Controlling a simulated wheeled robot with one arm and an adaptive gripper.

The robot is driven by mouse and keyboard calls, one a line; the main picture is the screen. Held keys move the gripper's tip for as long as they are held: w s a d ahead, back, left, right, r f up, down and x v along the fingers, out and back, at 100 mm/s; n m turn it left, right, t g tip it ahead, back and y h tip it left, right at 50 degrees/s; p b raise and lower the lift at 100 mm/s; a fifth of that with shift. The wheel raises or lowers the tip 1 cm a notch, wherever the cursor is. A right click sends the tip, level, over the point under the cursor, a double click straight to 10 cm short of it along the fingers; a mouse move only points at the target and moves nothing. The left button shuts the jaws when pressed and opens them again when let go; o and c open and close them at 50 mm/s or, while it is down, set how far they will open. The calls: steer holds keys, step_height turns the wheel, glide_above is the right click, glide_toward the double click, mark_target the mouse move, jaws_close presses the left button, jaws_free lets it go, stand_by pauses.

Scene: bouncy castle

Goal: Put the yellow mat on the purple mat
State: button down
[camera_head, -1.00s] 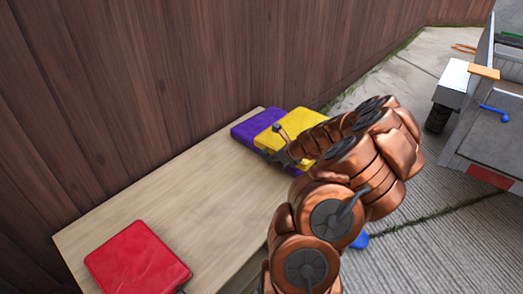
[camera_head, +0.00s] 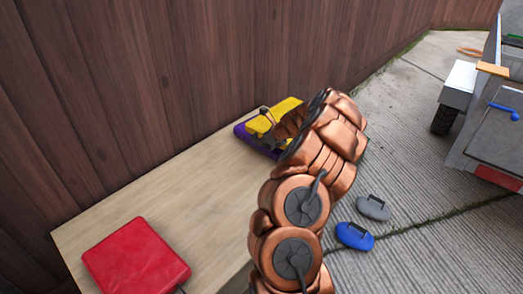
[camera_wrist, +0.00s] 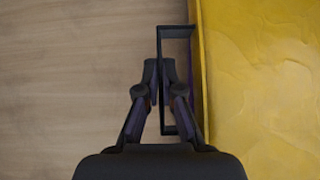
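The yellow mat (camera_head: 282,112) is over the purple mat (camera_head: 243,133) at the far end of the wooden table in the head view. A purple edge shows along its left and near sides; whether the mats touch is unclear. My gripper (camera_head: 268,128) is at the yellow mat's near left side, partly hidden by my arm. In the wrist view, the yellow mat (camera_wrist: 265,90) fills the right side, with a black handle loop (camera_wrist: 178,30) at its edge. My gripper (camera_wrist: 159,72) has its fingers close together around the handle's outer bar.
A red mat (camera_head: 137,262) lies at the near end of the wooden table (camera_head: 185,195). A wooden wall (camera_head: 150,90) runs behind. A grey item (camera_head: 373,207) and a blue item (camera_head: 355,236) lie on the concrete at right. A trailer (camera_head: 490,140) stands farther right.

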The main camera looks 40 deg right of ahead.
step_height(320, 180, down, 3)
steer(key=shift+f+b, duration=0.15)
steer(key=shift+b, duration=0.65)
steer(key=c, duration=1.3)
jaws_free()
steer(key=shift+f, duration=0.1)
steer(key=shift+s+r, duration=0.25)
steer(key=shift+r, duration=0.15)
steer(key=p+v, duration=0.4)
steer(key=v, duration=0.7)
steer(key=shift+s+r, duration=0.1)
steer(key=shift+s, duration=0.05)
